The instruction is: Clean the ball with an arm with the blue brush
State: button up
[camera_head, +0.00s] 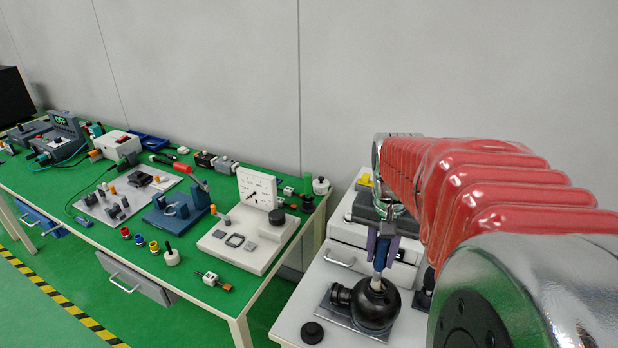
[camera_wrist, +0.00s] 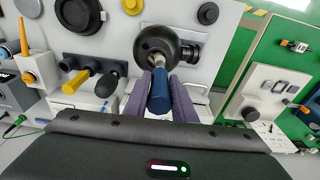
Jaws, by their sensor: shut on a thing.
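The black ball with an arm (camera_head: 376,308) sits on a grey plate on the white cabinet top at right. Its short side arm (camera_head: 341,296) points left. In the wrist view the ball (camera_wrist: 141,45) is at the top middle, its arm to the right. My gripper (camera_head: 384,246) is above the ball, its purple fingers shut on the blue brush (camera_wrist: 160,92). The brush's blue handle (camera_head: 381,254) points down and its pale tip meets the top of the ball, at or in the opening there. How deep it reaches is hidden.
A round black cap (camera_head: 312,332) lies near the cabinet's front left. In the wrist view, black parts and a yellow-handled tool (camera_wrist: 82,82) stand left of the ball. The green table (camera_head: 110,230) at left holds several instruments. A gap separates it from the cabinet.

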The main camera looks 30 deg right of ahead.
jog(key=shift+w+d, duration=0.1)
jog(key=shift+d, duration=0.55)
jog(key=shift+s+a, duration=0.25)
jog(key=shift+s, duration=0.15)
jog(key=shift+s+a, duration=0.3)
jog(key=shift+a, duration=0.25)
jog(key=shift+w+d+f, duration=0.1)
jog(key=shift+w+d, duration=0.35)
jog(key=shift+w, duration=0.15)
jog(key=shift+d, duration=0.3)
jog(key=shift+w, duration=0.1)
jog(key=shift+s+a, duration=0.3)
jog(key=shift+s, duration=0.2)
jog(key=shift+s+a, duration=0.15)
jog(key=shift+a, duration=0.1)
jog(key=shift+s+a+r, duration=0.1)
jog(key=shift+a+r, duration=0.05)
jog(key=shift+r, duration=3.9)
